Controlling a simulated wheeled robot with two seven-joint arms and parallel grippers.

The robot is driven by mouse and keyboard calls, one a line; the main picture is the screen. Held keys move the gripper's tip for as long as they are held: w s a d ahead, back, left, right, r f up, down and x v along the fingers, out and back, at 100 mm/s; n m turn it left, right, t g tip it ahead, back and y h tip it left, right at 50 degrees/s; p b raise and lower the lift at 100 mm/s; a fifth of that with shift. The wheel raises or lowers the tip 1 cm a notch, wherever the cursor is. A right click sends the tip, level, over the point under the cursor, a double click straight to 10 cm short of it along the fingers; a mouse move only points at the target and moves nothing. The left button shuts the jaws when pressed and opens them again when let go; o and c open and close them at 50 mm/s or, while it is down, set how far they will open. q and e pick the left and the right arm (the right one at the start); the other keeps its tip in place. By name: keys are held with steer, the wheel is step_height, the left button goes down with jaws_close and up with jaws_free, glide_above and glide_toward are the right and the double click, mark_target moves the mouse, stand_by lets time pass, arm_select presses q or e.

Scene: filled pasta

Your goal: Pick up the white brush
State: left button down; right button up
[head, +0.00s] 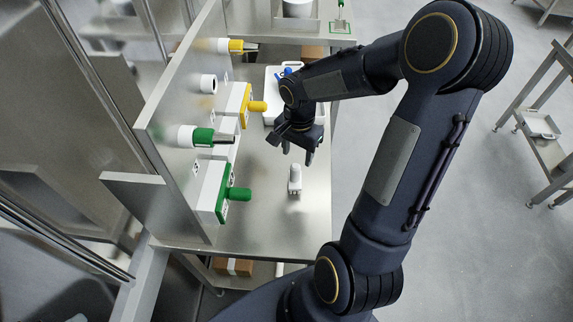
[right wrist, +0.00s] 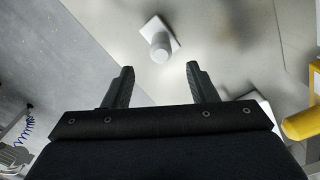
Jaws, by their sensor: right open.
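The white brush (head: 295,179) stands on the steel table in the head view, with a rounded white top over a wider white base. In the right wrist view the brush (right wrist: 160,42) shows beyond the fingertips, between the two fingers' lines and apart from them. My right gripper (head: 297,155) is open and empty, pointing down above and a little behind the brush in the head view. The gripper's two dark fingers also show in the right wrist view (right wrist: 160,82). My left gripper does not show.
A steel panel at the left carries a yellow-fronted dispenser (head: 246,105) and a green-fronted dispenser (head: 221,192). A white tray (head: 271,83) with a blue item lies behind my right gripper. The steel table (head: 290,225) is clear in front of the brush.

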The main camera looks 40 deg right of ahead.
mark_target(295, 166)
steer(key=f, duration=0.5)
steer(key=f+p, duration=0.1)
steer(key=f, duration=0.1)
steer(key=shift+a+f, duration=0.25)
steer(key=shift+f, duration=0.15)
steer(key=c, duration=1.1)
